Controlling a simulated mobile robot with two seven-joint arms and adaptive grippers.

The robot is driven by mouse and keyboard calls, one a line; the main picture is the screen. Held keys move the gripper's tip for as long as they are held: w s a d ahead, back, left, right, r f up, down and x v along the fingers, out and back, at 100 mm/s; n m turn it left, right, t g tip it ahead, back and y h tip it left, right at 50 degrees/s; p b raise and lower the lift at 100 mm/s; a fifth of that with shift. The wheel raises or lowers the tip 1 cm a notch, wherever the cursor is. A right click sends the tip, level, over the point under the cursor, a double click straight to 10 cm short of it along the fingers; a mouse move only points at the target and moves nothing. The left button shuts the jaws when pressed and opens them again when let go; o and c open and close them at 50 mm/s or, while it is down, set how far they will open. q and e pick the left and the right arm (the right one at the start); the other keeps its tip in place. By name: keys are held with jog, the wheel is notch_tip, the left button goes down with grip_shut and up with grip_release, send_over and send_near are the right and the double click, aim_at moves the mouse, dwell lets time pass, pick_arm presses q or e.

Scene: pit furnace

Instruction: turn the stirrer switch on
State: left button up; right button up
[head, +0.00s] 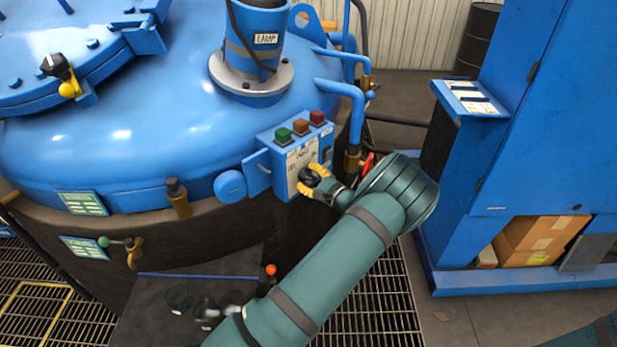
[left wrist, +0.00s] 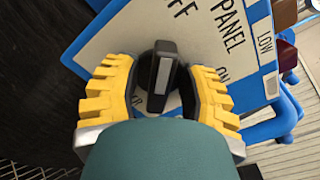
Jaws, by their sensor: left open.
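The stirrer switch is a black rotary knob (left wrist: 160,78) on a white label plate (left wrist: 205,30) of the blue control box. Its pointer bar has a grey stripe. The plate reads PANEL, with OFF and ON marks; part of the lettering is hidden by my fingers. My left gripper (head: 311,180) is at the box front, coming from below. In the left wrist view its yellow fingers (left wrist: 158,82) stand open on both sides of the knob, with visible gaps. I cannot tell whether they touch the plate. My right gripper is out of view.
The blue furnace lid (head: 150,140) is left, a blue cabinet (head: 540,120) right, and a dark bench (head: 200,263) below.

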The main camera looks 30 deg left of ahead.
pick_arm(q)
grip_shut()
jog(key=shift+m, duration=0.3)
jog(key=shift+r+m+p, duration=0.15)
jog(key=shift+m+p, duration=0.7)
jog(key=shift+m, duration=0.05)
jog(key=m+p, duration=0.1)
jog(key=m, duration=0.2)
jog(key=shift+m+p, duration=0.4)
jog(key=m+p, duration=0.2)
jog(key=m, duration=0.4)
jog(key=shift+w, duration=0.15)
jog(key=m+p, duration=0.1)
jog(key=m, duration=0.4)
jog(key=shift+w+m, duration=0.1)
jog(key=shift+m, duration=0.2)
